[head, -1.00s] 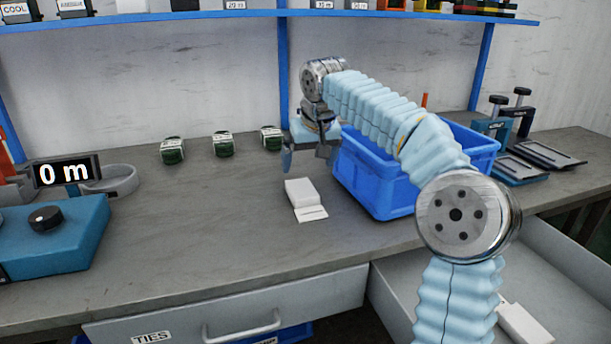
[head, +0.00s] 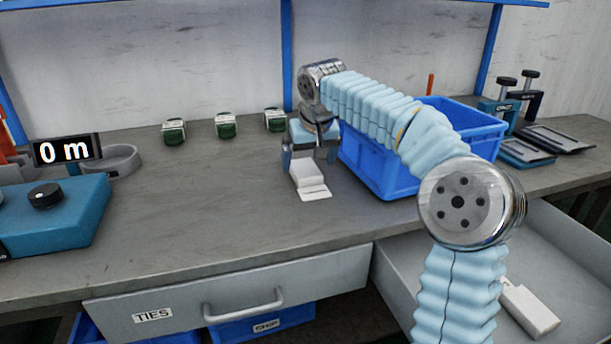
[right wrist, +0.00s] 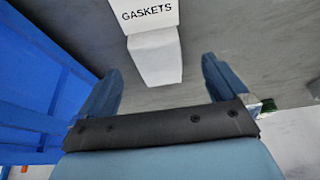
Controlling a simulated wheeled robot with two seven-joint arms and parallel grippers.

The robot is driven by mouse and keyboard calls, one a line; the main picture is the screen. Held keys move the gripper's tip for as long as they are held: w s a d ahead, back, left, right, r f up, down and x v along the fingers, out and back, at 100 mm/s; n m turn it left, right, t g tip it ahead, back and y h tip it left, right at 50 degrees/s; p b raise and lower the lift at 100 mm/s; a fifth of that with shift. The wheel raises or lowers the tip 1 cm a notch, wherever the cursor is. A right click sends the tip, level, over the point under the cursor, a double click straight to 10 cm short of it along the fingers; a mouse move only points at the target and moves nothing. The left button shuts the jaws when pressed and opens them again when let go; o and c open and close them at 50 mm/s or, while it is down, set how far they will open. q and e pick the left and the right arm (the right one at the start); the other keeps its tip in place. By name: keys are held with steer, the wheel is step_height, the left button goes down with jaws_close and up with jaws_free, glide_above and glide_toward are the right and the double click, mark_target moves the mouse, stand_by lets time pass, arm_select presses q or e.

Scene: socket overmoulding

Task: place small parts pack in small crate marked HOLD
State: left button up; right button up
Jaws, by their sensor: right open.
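A white pack (head: 307,178) lies on the bench left of a blue crate. In the right wrist view the pack (right wrist: 155,57) has a flap reading GASKETS. My right gripper (head: 309,160) is open, its fingers either side of the pack's far end in the head view. In the right wrist view the open fingers (right wrist: 160,88) point towards the pack, with nothing gripped. The blue crate (head: 372,167) stands right of the gripper, partly hidden by my right arm; no HOLD mark is readable on it. My left gripper is out of view.
An open grey drawer (head: 560,262) holds another white pack (head: 530,308). Several green-and-white items (head: 225,126) stand at the back. A teal device (head: 50,212) with a 0 m display is at left. Clamps (head: 520,100) stand right. The bench's middle is clear.

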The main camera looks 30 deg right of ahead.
mark_target(308, 172)
steer(key=x, duration=0.4)
steer(key=shift+d+f, duration=0.2)
steer(key=shift+d, duration=0.05)
steer(key=shift+r, duration=0.1)
steer(key=c, duration=1.2)
